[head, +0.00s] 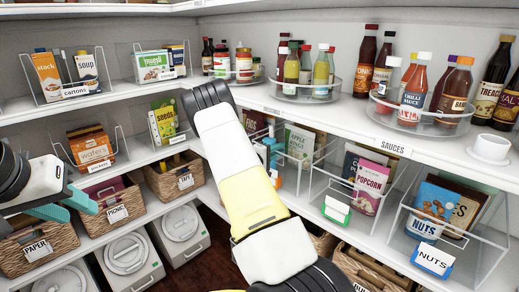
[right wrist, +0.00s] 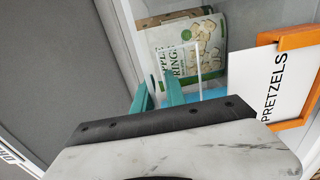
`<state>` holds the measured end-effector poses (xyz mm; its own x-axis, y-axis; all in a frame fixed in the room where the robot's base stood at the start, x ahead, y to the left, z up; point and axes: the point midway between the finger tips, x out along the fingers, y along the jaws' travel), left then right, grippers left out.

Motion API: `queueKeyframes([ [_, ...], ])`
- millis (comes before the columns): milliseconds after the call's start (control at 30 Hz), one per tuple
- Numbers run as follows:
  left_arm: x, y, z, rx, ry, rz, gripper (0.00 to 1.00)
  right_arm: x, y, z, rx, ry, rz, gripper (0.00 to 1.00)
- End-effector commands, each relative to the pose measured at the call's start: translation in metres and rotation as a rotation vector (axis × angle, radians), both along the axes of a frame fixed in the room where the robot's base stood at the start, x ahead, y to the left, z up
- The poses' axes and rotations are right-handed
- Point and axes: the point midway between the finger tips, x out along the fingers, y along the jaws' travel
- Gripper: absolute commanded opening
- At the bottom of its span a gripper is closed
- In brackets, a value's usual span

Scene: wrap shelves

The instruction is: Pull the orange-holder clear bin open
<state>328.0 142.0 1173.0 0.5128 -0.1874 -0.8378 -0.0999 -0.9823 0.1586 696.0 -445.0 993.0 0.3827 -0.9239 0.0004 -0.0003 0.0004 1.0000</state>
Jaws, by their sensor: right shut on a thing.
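The orange-holder clear bin shows in the right wrist view as a clear panel (right wrist: 208,62) with an orange holder (right wrist: 298,40) framing a white PRETZELS label (right wrist: 284,84). In the head view only a bit of the orange holder (head: 276,180) shows beside my right arm, which hides most of that bin. My right gripper (head: 271,152) has its teal fingers at the bin's front; in the right wrist view its fingers (right wrist: 160,92) are close together on the clear panel's edge. My left gripper (head: 84,212) is open and empty at the left, in front of the lower shelf.
Clear bins with a green holder (head: 337,210) and a blue holder (head: 433,261) stand to the right on the same shelf. Sauce bottles on round clear trays (head: 425,117) stand on the shelf above. Wicker baskets (head: 112,210) and lidded grey boxes (head: 128,262) stand at the lower left.

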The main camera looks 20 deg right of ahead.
Motion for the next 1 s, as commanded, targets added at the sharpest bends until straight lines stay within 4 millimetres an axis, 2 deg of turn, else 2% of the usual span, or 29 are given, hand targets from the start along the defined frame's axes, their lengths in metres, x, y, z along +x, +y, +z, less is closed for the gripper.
queueKeyframes([
  [467, 0.0, 0.0, 0.0, 0.0, 0.0, 0.0, 0.36, -0.004, 0.008, -0.001, 0.002, 0.002, 0.0, 0.0],
  [667, 0.0, 0.0, 0.0, 0.0, 0.0, 0.0, 0.36, -0.012, 0.03, -0.001, 0.002, 0.003, 0.002, 0.0],
  [1000, 0.0, 0.0, 0.0, 0.0, 0.0, 0.0, 0.36, -0.036, 0.086, -0.001, 0.002, 0.003, 0.002, 0.0],
])
